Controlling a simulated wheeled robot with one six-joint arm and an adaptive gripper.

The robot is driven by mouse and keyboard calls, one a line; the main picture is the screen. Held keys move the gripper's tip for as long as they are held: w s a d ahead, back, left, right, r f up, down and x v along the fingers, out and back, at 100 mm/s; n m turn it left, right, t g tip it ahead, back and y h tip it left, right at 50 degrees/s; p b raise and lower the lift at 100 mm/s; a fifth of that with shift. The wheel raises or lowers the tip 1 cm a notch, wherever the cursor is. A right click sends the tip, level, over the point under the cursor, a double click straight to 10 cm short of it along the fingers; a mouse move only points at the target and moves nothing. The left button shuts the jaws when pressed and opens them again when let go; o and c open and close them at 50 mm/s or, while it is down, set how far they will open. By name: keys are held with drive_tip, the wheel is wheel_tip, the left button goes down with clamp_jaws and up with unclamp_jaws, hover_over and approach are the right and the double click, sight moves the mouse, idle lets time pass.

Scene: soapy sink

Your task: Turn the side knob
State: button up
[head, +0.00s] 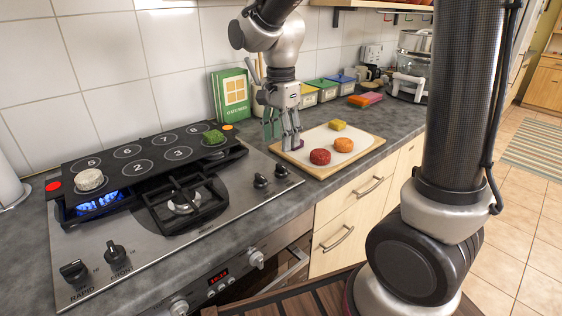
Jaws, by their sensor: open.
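Several black knobs sit on the steel hob (140,235). Two stand at its front left, a knob marked RAPID (75,271) and a knob marked FRONT (117,255). Two more, a knob (261,181) and a knob (281,171), stand at its right edge, and their labels are too small to read. I cannot tell which one is the side knob. My gripper (289,136) is open, pointing down at the near left part of the wooden board (318,169), behind and apart from the right-hand knobs. It touches no knob.
A black numbered panel (128,152) covers the back of the hob, with blue flames (98,203) under its left end. A black pan grate (185,203) is in front. Red (320,156) and orange (343,144) rounds lie on the board. A green book (231,95) stands behind.

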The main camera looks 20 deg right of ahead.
sight(281, 166)
wheel_tip(281, 166, down, 8)
drive_tip(key=shift+r, duration=0.1)
idle(0.4)
